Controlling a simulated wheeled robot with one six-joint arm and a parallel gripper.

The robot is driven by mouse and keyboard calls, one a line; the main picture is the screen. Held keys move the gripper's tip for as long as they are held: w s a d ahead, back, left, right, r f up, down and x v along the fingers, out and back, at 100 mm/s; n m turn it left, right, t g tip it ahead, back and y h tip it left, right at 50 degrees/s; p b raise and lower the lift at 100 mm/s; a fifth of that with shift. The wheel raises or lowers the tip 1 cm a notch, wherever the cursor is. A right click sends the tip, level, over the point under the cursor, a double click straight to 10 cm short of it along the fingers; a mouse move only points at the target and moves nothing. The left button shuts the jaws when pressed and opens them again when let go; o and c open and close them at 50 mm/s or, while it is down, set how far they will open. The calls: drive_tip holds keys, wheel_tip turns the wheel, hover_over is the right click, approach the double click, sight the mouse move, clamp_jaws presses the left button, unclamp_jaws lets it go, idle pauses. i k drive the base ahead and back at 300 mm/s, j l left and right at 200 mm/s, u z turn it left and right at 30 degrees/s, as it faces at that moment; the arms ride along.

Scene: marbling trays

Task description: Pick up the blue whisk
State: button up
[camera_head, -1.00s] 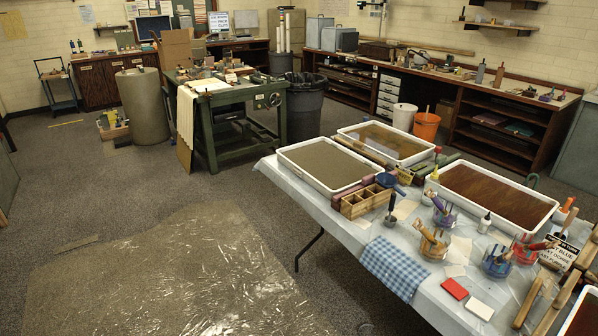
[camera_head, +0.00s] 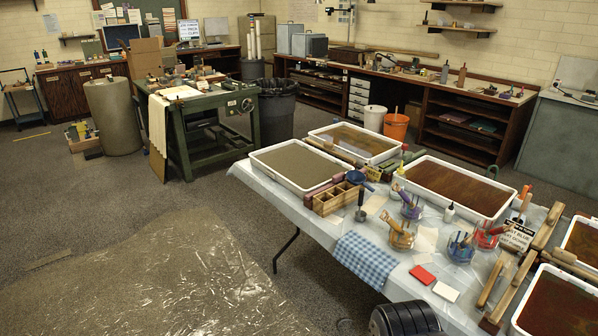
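Several clear jars with handled tools stand on the covered table (camera_head: 300,207). One jar (camera_head: 461,250) at right centre holds a blue-tinted tool, which may be the blue whisk (camera_head: 464,239); its exact form is too small to tell. Beside it are a red jar (camera_head: 487,238), an orange-yellow jar (camera_head: 401,236) and a purple-blue jar (camera_head: 411,208). A blue round tool (camera_head: 359,178) also lies by the wooden divided box. My gripper's fingers are not visible.
White-rimmed trays (camera_head: 249,160) fill the table's far side and right end. A wooden divided box (camera_head: 328,202), a checked blue cloth (camera_head: 365,258), a red block (camera_head: 422,275) and wooden bars (camera_head: 490,279) lie nearer. Floor left of the table is open, with a plastic sheet (camera_head: 160,275).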

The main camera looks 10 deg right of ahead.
sight(466, 242)
drive_tip(key=i+z, duration=0.9)
drive_tip(key=i+j+z, duration=0.25)
drive_tip(key=i+z, duration=0.2)
